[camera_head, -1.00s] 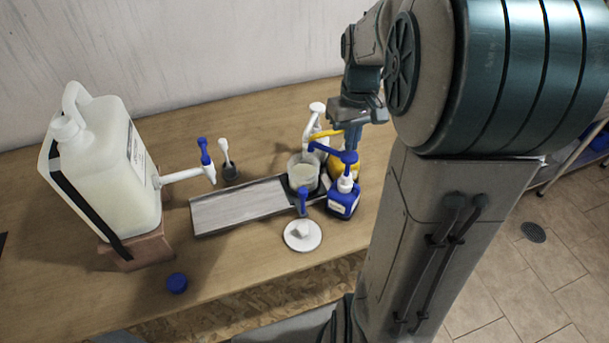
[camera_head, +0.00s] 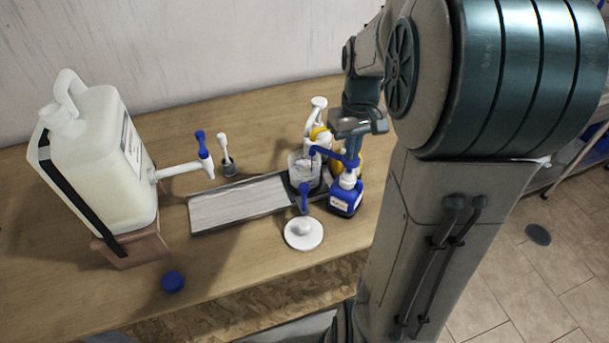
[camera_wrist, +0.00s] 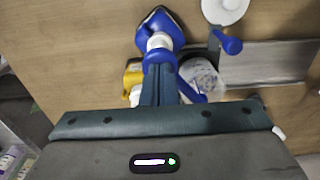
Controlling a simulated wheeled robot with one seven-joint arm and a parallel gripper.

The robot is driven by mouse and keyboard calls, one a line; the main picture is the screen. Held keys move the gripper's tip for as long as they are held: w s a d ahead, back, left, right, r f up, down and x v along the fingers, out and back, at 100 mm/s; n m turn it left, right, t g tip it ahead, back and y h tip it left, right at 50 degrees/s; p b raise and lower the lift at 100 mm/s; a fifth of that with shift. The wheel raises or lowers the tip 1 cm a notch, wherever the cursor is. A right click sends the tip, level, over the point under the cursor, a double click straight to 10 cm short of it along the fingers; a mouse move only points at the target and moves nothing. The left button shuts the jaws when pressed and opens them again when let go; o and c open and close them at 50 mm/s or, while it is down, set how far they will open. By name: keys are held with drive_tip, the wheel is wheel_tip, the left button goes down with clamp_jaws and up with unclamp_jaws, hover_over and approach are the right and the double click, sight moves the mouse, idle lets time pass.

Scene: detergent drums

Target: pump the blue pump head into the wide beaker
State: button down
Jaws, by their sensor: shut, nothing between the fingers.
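The blue pump head (camera_head: 350,161) tops a blue bottle (camera_head: 342,203) with a white collar. In the wrist view the closed fingertips (camera_wrist: 160,72) cover part of the pump head (camera_wrist: 158,57), with the blue bottle (camera_wrist: 158,24) beyond. The beaker (camera_wrist: 201,78) is just right of the fingers. Its contents are hard to make out.
A yellow bottle (camera_wrist: 132,78) with a white pump (camera_head: 318,104) stands close behind. A white lid (camera_head: 303,233) lies in front. A grey tray (camera_head: 238,205) lies to the left. A large drum (camera_head: 100,165) with a tap stands farther left. A blue cap (camera_head: 172,282) lies near the front edge.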

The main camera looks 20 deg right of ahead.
drive_tip(key=shift+f+b, duration=0.35)
drive_tip(key=shift+f, duration=0.4)
drive_tip(key=shift+r+p, duration=2.35)
drive_tip(key=shift+r, duration=0.7)
drive_tip(key=shift+f, duration=0.15)
drive_tip(key=shift+f+b, duration=2.1)
drive_tip(key=shift+f, duration=0.6)
drive_tip(key=shift+r+p, duration=2.15)
drive_tip(key=shift+r, duration=0.7)
drive_tip(key=shift+f, duration=0.1)
